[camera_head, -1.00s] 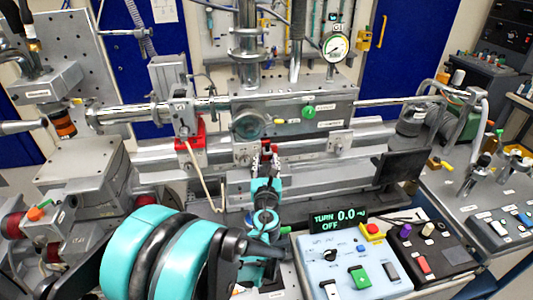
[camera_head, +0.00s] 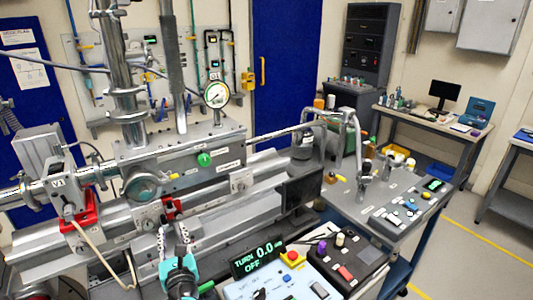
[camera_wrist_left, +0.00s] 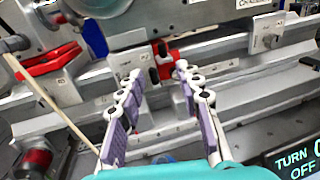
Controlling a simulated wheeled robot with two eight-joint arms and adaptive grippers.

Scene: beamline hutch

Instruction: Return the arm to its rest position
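My left gripper (camera_head: 174,232) reaches up from the bottom of the head view, its turquoise body low in the picture. In the left wrist view its two fingers (camera_wrist_left: 160,88) stand apart with purple-grey pads and nothing between them, so it is open and empty. Its tips point at the beamline rail, just short of a small red clamp (camera_head: 172,208). The same red clamp shows beyond the fingertips in the left wrist view (camera_wrist_left: 166,64). I cannot tell the exact gap. My right gripper is in neither view.
A control box (camera_head: 283,284) with a "TURN 0.0 OFF" display (camera_head: 257,258) stands right of the gripper. A larger red clamp (camera_head: 78,216) with a hanging cable is to the left. A dark flat panel (camera_head: 300,193) and a side bench (camera_head: 345,196) lie to the right.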

